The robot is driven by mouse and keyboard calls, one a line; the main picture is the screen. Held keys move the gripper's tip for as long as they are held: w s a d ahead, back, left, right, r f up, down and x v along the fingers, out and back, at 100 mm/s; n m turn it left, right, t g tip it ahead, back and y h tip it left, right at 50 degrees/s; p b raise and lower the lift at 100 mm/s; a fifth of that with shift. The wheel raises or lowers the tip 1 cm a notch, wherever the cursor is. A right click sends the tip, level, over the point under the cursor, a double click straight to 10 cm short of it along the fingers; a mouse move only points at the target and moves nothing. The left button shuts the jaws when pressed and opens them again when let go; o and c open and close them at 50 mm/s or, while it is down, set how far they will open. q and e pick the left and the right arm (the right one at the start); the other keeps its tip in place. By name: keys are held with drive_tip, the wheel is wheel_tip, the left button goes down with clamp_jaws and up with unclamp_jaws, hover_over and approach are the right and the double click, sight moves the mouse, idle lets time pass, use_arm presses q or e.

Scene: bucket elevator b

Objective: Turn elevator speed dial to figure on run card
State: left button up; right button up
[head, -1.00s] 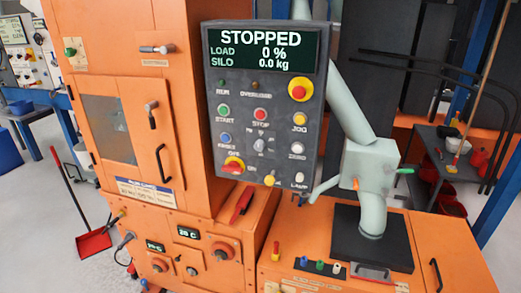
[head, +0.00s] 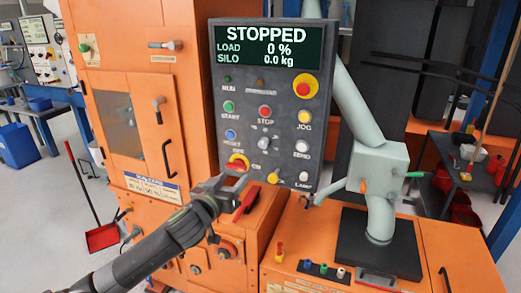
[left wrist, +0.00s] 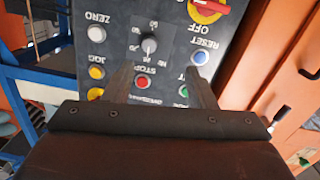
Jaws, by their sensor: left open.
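The speed dial is a small grey knob (head: 264,144) with a ring of figures, in the middle of the dark control panel (head: 285,98). It also shows in the left wrist view (left wrist: 149,45), where the panel appears upside down; its exact setting is too small to tell. The run card (head: 152,188) is a white and blue label on the orange cabinet; its print is unreadable. My left gripper (head: 236,182) is in front of the panel's lower left part, below the dial. In the left wrist view its two fingers (left wrist: 160,80) are apart and empty, with the dial beyond the gap.
The panel screen (head: 266,47) reads STOPPED, load 0 %, silo 0.0 kg. Close to the dial are the red STOP button (head: 265,111), the blue RESET button (head: 230,134) and a red-yellow rotary switch (head: 237,163). A grey-green pipe (head: 358,105) stands right of the panel.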

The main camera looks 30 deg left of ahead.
use_arm(q)
wheel_tip(320, 180, up, 2)
drive_tip(key=d, duration=0.1)
drive_tip(key=p, duration=0.4)
approach(262, 144)
drive_tip(key=shift+t, duration=0.4)
drive_tip(key=w, duration=0.2)
drive_tip(key=w+a, duration=0.1)
drive_tip(key=w, duration=0.5)
drive_tip(key=shift+w+a+f, duration=0.2)
drive_tip(key=shift+a+f, duration=0.15)
drive_tip(key=c, duration=1)
drive_tip(key=shift+o, duration=0.2)
